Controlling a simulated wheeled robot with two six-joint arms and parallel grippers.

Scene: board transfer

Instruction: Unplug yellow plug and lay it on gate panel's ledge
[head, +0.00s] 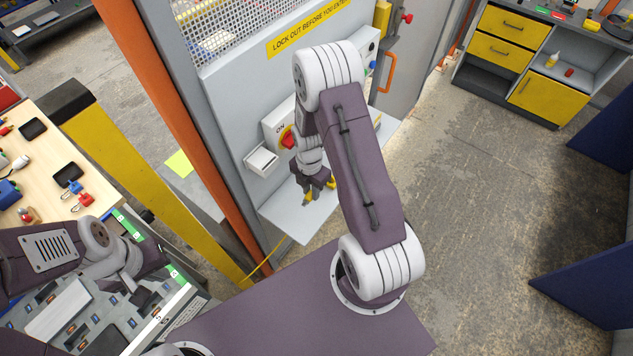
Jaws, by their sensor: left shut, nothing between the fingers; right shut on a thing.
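The gate panel's ledge (300,225) is a pale grey shelf sticking out from the grey gate panel (232,105). My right gripper (319,194) reaches down over this ledge from above. It is shut on the yellow plug (309,194), of which only small yellow parts show around the fingers. I cannot tell whether the plug touches the ledge. A thin yellow cord (266,262) runs below the ledge towards the board. My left gripper (138,292) is shut and empty, above the grey board (185,307) at the lower left.
A red switch (288,138) and a small white box (261,160) sit on the panel just behind the ledge. An orange post (165,95) and a yellow beam (140,180) stand left of it. A wooden bench (50,185) holds small parts.

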